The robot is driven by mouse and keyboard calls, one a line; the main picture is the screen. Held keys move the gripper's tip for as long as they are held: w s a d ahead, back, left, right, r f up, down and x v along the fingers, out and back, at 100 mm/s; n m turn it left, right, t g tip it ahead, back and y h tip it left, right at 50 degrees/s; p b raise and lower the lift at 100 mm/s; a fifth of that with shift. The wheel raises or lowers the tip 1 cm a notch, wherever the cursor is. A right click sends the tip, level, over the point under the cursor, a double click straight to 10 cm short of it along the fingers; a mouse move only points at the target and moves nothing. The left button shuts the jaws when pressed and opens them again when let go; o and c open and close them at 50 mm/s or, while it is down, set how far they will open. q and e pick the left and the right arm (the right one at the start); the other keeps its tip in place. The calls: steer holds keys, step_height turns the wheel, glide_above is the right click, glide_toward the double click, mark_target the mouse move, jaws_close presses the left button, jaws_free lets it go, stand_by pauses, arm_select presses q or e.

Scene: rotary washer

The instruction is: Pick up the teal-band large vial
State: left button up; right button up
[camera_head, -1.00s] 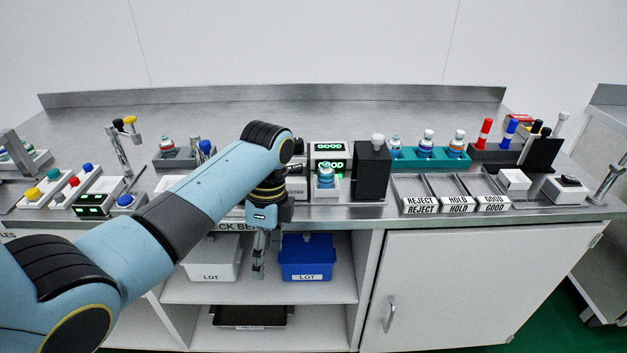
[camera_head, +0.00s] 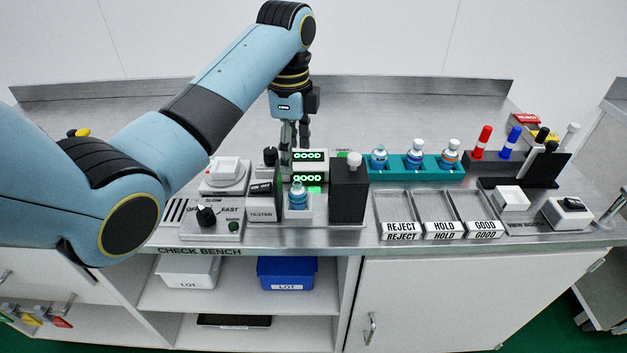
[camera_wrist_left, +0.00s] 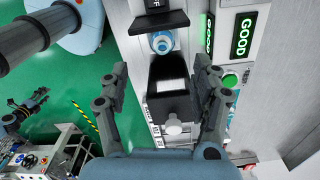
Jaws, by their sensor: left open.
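A vial with blue-teal colouring (camera_head: 297,197) stands upright in the white holder of the tester, in front of the green GOOD displays. It also shows from above in the left wrist view (camera_wrist_left: 162,43). Three more vials stand in the teal rack: one with blue-teal colouring (camera_head: 378,157), one with a blue band (camera_head: 414,157) and one with an orange band (camera_head: 450,155). I cannot tell for certain which is the large teal-band one. My left gripper (camera_head: 294,142) is open and empty, pointing down above and behind the tester; its fingers (camera_wrist_left: 160,82) are apart in the wrist view. My right gripper is not in view.
A tall black block with a white knob (camera_head: 349,190) stands right of the tester vial. The black ON/OFF switch box (camera_head: 262,200) is on its left. REJECT, HOLD and GOOD trays (camera_head: 443,228) lie to the right. The bench behind is clear.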

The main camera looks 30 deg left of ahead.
mark_target(297, 183)
arm_select(q)
steer(key=shift+w+f, duration=0.55)
steer(key=shift+f, duration=0.25)
steer(key=f, duration=0.3)
steer(key=shift+s+f, duration=0.15)
steer(key=shift+s, duration=0.2)
steer(key=shift+f, duration=0.35)
step_height(297, 183, down, 4)
steer(key=shift+d+f+p, duration=0.15)
steer(key=shift+f+p, duration=0.1)
steer(key=shift+p, duration=0.15)
steer(key=shift+f, duration=0.35)
steer(key=shift+c, duration=0.6)
steer(key=c, duration=1.1)
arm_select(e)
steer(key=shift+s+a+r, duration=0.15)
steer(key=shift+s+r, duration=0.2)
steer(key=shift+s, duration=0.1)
